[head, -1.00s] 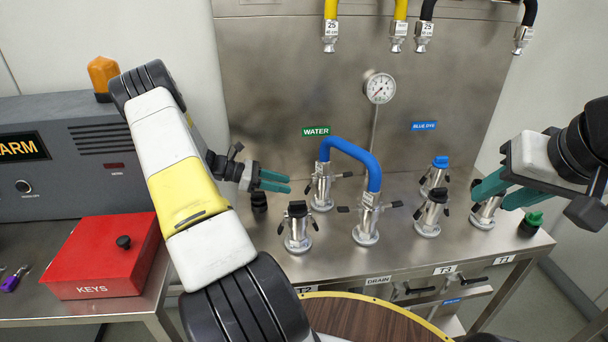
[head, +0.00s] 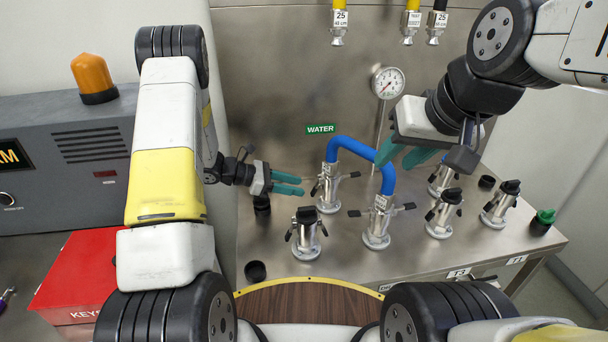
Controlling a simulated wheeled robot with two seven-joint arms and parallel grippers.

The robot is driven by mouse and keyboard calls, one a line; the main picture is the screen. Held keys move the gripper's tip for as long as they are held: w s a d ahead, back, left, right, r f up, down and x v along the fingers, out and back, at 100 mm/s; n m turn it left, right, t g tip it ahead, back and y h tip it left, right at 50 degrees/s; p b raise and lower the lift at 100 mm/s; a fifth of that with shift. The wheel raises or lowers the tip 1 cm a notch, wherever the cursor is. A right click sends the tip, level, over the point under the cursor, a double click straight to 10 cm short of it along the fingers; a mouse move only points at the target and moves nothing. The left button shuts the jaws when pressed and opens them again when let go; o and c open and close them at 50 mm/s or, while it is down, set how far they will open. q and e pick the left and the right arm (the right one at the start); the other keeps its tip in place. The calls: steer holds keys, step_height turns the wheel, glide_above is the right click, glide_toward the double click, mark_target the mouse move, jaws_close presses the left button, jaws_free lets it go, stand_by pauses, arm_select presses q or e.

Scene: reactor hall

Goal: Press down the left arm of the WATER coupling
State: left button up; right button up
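The WATER coupling (head: 328,192) is a silver fitting below the green WATER label (head: 320,129). One end of the blue hose (head: 350,144) sits on it. Its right arm sticks out to the right, roughly level. Its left arm (head: 315,187) is small and dark; its exact angle is hard to tell. My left gripper (head: 303,187) is left of the coupling, its teal fingers slightly apart and empty, tips pointing right, close to that arm; I cannot see contact.
The hose's other end is on a second coupling (head: 377,226) with both arms out. A black-capped coupling (head: 306,236) stands in front of the WATER coupling. Several more fittings stand at right. A pressure gauge (head: 387,83) is on the back panel. A red KEYS box (head: 75,275) is at left.

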mark_target(313, 190)
arm_select(q)
steer(key=shift+x, duration=2.7)
jaws_close()
